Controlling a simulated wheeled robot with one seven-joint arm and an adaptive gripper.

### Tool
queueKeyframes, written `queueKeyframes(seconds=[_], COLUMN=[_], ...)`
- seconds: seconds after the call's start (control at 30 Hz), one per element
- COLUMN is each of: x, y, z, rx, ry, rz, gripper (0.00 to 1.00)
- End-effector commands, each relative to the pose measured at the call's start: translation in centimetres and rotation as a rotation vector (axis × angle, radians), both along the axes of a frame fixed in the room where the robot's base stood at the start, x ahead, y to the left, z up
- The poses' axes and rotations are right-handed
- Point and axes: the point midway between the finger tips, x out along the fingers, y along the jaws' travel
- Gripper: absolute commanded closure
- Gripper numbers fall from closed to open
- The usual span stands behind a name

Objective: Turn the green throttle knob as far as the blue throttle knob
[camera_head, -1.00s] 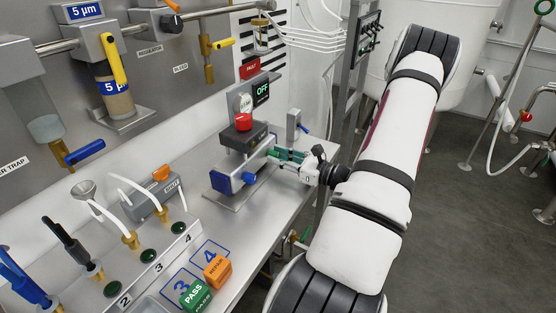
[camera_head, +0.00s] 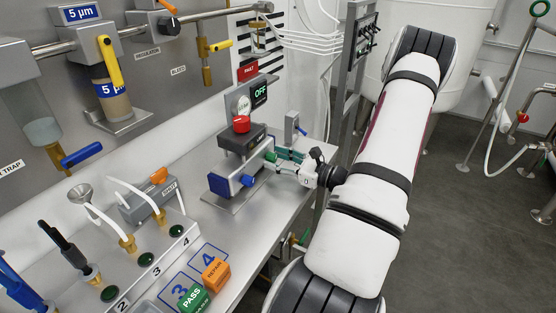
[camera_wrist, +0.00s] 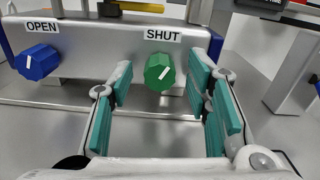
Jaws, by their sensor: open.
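The green throttle knob (camera_wrist: 160,72) sits under a SHUT label on the grey block's front face, its white mark tilted to the right. The blue throttle knob (camera_wrist: 37,62) sits left of it under an OPEN label. In the head view the blue knob (camera_head: 248,180) and green knob (camera_head: 270,157) show small. My gripper (camera_wrist: 158,82) is open with teal pads either side of the green knob. Gaps show on both sides of the knob. In the head view my gripper (camera_head: 284,158) is at the block's right end.
The block (camera_wrist: 100,62) stands on a metal plate on the bench. A red button (camera_head: 241,124) and an OFF display (camera_head: 260,92) are above and behind it. PASS (camera_head: 193,298) and REPAIR (camera_head: 215,273) cubes lie near the bench front.

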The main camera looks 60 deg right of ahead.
Motion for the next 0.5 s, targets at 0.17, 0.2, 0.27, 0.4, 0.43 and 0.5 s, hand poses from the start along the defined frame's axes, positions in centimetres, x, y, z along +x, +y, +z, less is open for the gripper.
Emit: queueKeyframes(seconds=[0.17, 0.2, 0.27, 0.4, 0.43, 0.5], x=[-1.3, -1.9, -3.0, -5.9, -6.6, -7.9], y=[-0.2, -0.2, -0.3, -0.6, -0.6, -0.7], z=[0.0, 0.0, 0.0, 0.0, 0.0, 0.0], rx=[0.0, 0.0, 0.0, 0.0, 0.0, 0.0], ry=[0.002, 0.002, 0.002, 0.002, 0.002, 0.002], rz=[-0.003, -0.003, -0.004, -0.005, -0.004, -0.004], gripper=[0.55, 0.55, 0.55, 0.55, 0.55, 0.55])
